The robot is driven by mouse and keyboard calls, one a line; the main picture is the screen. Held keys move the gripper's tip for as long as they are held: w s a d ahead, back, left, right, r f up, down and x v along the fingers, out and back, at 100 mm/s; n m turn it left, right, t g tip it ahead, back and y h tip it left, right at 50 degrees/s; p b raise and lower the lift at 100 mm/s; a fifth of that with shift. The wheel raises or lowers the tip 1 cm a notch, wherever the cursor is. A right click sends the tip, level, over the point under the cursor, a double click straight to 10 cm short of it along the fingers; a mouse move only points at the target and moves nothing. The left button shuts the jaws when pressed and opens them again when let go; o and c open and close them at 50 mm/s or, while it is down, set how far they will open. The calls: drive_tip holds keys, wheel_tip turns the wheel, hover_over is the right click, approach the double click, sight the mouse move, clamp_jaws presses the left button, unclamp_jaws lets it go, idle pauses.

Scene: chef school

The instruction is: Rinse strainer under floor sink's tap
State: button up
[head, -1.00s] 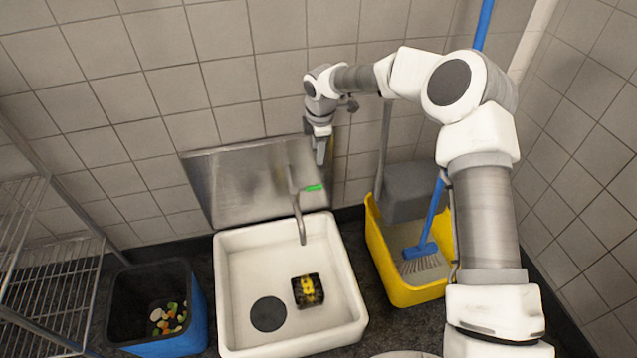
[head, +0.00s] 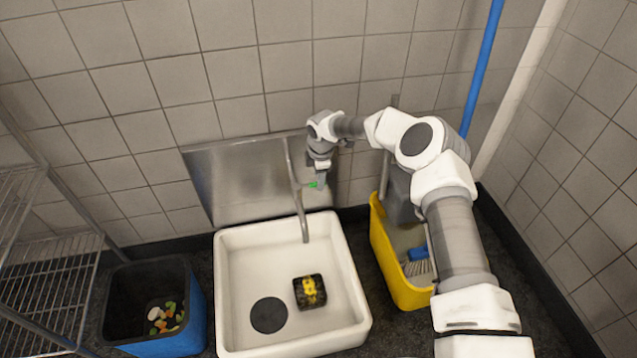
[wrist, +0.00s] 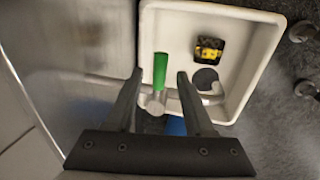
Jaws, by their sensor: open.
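The strainer (head: 310,291) appears to be the small black square piece with yellow on it. It lies in the white floor sink (head: 232,338), right of the dark round drain (head: 269,315), and also shows in the wrist view (wrist: 208,48). The grey tap (head: 303,215) rises behind the sink, its spout ending over the basin. Its green handle (head: 314,185) is beside my gripper (head: 321,180). In the wrist view, my open gripper (wrist: 159,77) has its fingers on either side of the green handle (wrist: 160,70), with gaps at both sides. I cannot tell their exact depth.
A steel splash plate (head: 235,180) stands behind the tap. A yellow bucket (head: 385,258) with a blue-handled brush is right of the sink. A blue bin (head: 196,315) with scraps and a wire rack (head: 50,265) are at left.

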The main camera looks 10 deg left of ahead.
drive_tip(key=shift+w+a+f, duration=0.1)
drive_tip(key=shift+w+f, duration=0.05)
drive_tip(key=shift+f, duration=0.65)
clamp_jaws()
idle(0.9)
